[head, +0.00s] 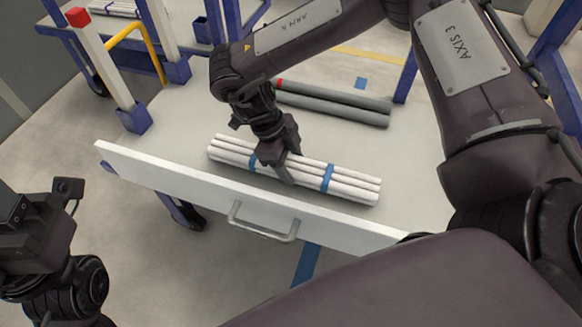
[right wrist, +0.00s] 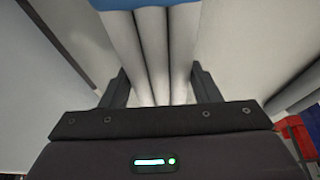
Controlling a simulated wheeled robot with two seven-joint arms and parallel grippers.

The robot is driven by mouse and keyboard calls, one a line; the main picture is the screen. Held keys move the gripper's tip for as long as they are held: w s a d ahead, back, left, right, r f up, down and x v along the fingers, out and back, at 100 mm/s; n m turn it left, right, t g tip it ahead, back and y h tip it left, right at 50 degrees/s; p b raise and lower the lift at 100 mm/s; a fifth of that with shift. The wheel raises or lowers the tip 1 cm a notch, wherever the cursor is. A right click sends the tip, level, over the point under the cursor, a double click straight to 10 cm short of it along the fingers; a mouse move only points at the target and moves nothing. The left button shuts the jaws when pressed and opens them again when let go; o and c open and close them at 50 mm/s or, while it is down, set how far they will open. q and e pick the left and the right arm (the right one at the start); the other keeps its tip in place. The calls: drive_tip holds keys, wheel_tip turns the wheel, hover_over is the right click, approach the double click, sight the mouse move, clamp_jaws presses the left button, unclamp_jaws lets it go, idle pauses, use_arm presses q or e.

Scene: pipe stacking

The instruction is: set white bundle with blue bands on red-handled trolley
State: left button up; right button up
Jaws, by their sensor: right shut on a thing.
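The white bundle with blue bands (head: 345,184) is several long white pipes lying side by side, held by two blue bands. It lies on or just over the pale worktop, near the white front board. My right gripper (head: 283,170) comes down on it from above and is shut across its middle, between the bands. In the right wrist view the white pipes (right wrist: 152,50) run between the two fingers, with a blue band at the top edge. My left gripper (head: 30,230) is at the lower left, away from the bundle; its fingers are unclear. I cannot make out a red-handled trolley for certain.
Grey pipes (head: 340,107) with a red mark lie farther back on the worktop (head: 180,125). A white front board (head: 160,172) with a metal handle (head: 262,228) edges it. A red-capped white post (head: 100,60) stands at the left corner. A yellow rail (head: 135,32) is behind.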

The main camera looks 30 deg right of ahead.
drive_tip(key=shift+f, duration=0.65)
drive_tip(key=o, duration=1.2)
drive_tip(key=shift+r, duration=0.15)
